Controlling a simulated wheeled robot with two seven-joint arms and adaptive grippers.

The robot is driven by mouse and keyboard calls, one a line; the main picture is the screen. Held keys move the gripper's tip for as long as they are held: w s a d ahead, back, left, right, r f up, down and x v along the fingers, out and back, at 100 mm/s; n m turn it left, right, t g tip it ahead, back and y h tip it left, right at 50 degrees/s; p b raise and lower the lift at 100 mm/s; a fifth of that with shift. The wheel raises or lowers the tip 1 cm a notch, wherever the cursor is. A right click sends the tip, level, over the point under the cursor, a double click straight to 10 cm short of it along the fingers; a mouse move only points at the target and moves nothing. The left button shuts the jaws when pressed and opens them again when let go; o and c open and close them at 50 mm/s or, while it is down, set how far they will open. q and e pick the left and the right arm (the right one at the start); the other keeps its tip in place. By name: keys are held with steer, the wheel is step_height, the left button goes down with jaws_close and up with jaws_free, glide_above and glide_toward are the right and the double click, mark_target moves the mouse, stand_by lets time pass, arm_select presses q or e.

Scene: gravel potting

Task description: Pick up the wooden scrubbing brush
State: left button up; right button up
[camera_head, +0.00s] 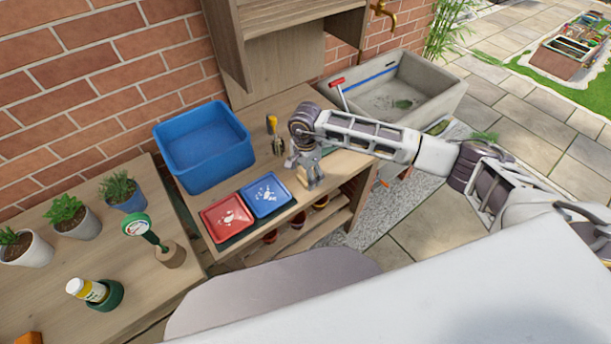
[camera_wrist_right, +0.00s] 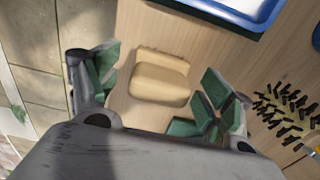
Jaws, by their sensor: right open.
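The wooden scrubbing brush (camera_wrist_right: 158,78) shows in the right wrist view as a pale, rounded wooden block lying on the wooden bench. Its bristles cannot be made out. My right gripper (camera_wrist_right: 160,92) is open, with its green-padded fingers apart on either side of the brush and a gap on each side. In the head view the right gripper (camera_head: 312,172) points down over the bench, just right of the blue tray. The brush (camera_head: 302,178) is partly hidden by the fingers there. My left gripper is not in view.
A blue tray (camera_head: 268,194) and a red tray (camera_head: 227,218) lie left of the gripper. A dark-bristled tool (camera_wrist_right: 284,114) lies nearby. A blue bin (camera_head: 205,148) stands behind, and a stone sink (camera_head: 400,92) is to the right. The bench's front edge is close.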

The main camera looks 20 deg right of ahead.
steer(key=shift+f, duration=0.95)
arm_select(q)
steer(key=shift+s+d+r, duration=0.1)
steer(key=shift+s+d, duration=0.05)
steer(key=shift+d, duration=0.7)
